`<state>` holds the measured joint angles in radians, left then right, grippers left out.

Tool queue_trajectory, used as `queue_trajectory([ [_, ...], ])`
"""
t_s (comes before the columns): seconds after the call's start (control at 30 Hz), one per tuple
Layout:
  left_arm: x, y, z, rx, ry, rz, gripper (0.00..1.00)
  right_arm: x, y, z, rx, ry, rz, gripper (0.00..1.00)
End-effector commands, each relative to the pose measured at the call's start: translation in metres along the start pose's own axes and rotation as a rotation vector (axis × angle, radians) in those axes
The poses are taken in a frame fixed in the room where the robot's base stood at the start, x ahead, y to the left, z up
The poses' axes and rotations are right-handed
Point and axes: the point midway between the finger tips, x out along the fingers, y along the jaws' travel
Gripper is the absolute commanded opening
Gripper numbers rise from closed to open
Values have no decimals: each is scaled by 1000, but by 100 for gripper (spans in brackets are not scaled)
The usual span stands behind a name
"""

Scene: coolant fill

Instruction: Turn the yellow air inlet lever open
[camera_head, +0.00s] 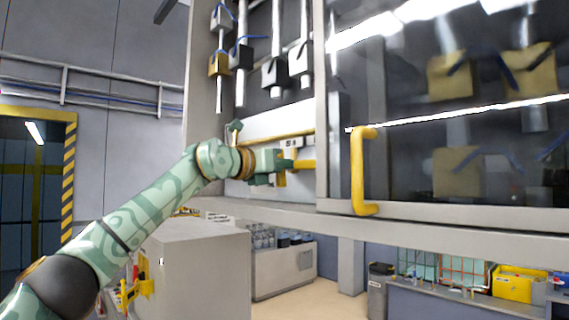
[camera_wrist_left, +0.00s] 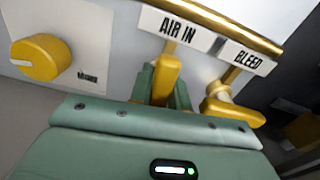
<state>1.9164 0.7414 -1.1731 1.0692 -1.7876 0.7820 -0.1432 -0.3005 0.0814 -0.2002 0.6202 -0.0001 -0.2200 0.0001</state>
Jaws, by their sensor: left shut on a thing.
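The yellow air inlet lever (camera_wrist_left: 164,78) hangs below the "AIR IN" label (camera_wrist_left: 177,29) in the left wrist view. My left gripper (camera_wrist_left: 163,95) is shut on it, with the green fingers on either side of the lever. In the head view my left gripper (camera_head: 283,163) reaches into the open bay of the cabinet, at the panel, and partly hides the lever. My right gripper is in neither view.
A yellow bleed lever (camera_wrist_left: 232,108) sits close to the right, under the "BLEED" label (camera_wrist_left: 248,58). A round yellow knob (camera_wrist_left: 41,57) is at the left. A glass door with a yellow handle (camera_head: 359,172) stands right of my gripper.

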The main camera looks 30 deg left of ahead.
Motion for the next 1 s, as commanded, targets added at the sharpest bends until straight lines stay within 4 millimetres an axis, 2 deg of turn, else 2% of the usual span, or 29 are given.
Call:
queue_trajectory([
  [0.03,2,1,-5,19,12,0,0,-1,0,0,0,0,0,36],
  [0.3,2,0,-6,103,13,-1,0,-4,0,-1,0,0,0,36],
  [0.8,2,0,-6,123,13,0,0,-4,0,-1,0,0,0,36],
  [0.83,2,0,-6,122,13,0,21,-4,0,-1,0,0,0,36],
  [0.9,2,0,-6,123,12,0,40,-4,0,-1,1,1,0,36],
  [1.0,1,0,-4,123,8,0,40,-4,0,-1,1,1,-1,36],
])
